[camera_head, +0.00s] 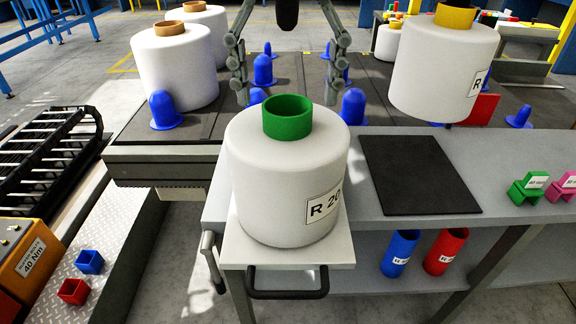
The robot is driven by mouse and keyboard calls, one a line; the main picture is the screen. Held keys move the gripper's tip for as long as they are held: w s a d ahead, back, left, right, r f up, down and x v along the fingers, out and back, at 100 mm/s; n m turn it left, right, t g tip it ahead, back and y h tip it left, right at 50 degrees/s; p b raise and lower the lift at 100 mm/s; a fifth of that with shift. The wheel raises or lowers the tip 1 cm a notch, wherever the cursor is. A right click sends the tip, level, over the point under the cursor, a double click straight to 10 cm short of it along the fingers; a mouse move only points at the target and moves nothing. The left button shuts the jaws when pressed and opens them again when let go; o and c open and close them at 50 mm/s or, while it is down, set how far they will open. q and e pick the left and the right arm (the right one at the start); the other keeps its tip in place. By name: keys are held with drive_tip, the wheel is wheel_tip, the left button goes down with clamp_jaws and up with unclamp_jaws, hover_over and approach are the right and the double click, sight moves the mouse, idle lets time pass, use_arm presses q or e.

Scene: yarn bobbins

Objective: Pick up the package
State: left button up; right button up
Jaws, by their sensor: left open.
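Several white yarn packages are in view. The nearest package (268,185) has a green core (288,118) and a label starting "R 20". It stands upright on a small white shelf (300,254) with a black handle. My left gripper (288,98) reaches down from the top with its two fingers spread wide and empty. In the picture its fingertips lie either side of the green core, near the package's far edge. I cannot tell their exact height or depth. My right gripper is not in view.
A yellow-core package (440,72) stands at right. Two orange-core packages (176,68) stand at back left among blue pegs (264,70) on a dark table. A black mat (418,174) lies bare on the grey bench (515,215). Blue and red tubes (400,252) stand below.

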use_arm(q)
wheel_tip(320, 180, down, 2)
drive_tip(key=shift+f, duration=0.1)
drive_tip(key=shift+c, duration=0.2)
clamp_jaws()
drive_tip(key=shift+r, duration=0.25)
